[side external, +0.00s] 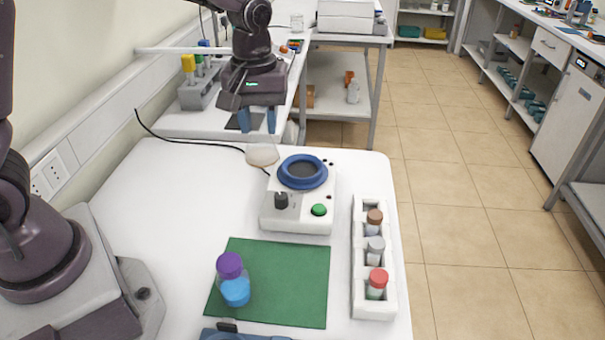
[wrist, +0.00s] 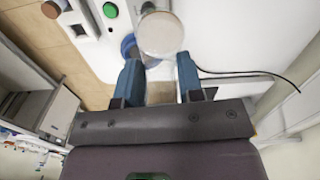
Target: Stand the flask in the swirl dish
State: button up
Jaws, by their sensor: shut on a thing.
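The flask (side external: 262,155) is clear with a pale content at its bottom. It hangs below my gripper (side external: 257,127), whose two blue fingers are shut on its upper part. In the wrist view the flask's round body (wrist: 161,36) shows just beyond the fingertips (wrist: 158,68). The swirl dish (side external: 303,172) is a blue ring with a dark centre on top of a white machine (side external: 297,213). The flask is to the left of the dish and slightly behind it in the side view. In the wrist view the flask partly hides the blue dish (wrist: 128,46).
The machine has a black knob (side external: 281,200) and a green button (side external: 319,210). A white rack (side external: 359,285) with capped vials stands to its right. A purple-capped bottle (side external: 232,279) with blue liquid stands on a green mat (side external: 292,285). A black cable (side external: 180,141) crosses the table behind.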

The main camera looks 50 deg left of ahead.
jog(key=shift+s+a+r, duration=0.1)
jog(key=shift+a+r, duration=0.3)
jog(key=shift+a, duration=0.25)
jog(key=shift+s+a+r, duration=0.1)
jog(key=shift+a+r, duration=0.25)
jog(key=shift+a, duration=0.25)
jog(key=shift+s+a+r+m, duration=0.2)
jog(key=shift+a+r+m, duration=0.05)
jog(key=shift+m, duration=0.35)
jog(key=shift+s+m, duration=0.25)
jog(key=shift+m, duration=0.35)
jog(key=shift+w+a+f, duration=0.2)
jog(key=shift+w+f, duration=1.95)
jog(key=shift+w, duration=0.15)
jog(key=shift+w+a+f, duration=0.15)
jog(key=shift+w+f, duration=2.05)
jog(key=shift+w, duration=0.1)
jog(key=shift+w+a+f, duration=0.2)
jog(key=shift+w+f, duration=1.95)
jog(key=shift+w, duration=0.15)
jog(key=shift+f, duration=0.15)
jog(key=o, duration=1)
jog(key=shift+c, duration=0.2)
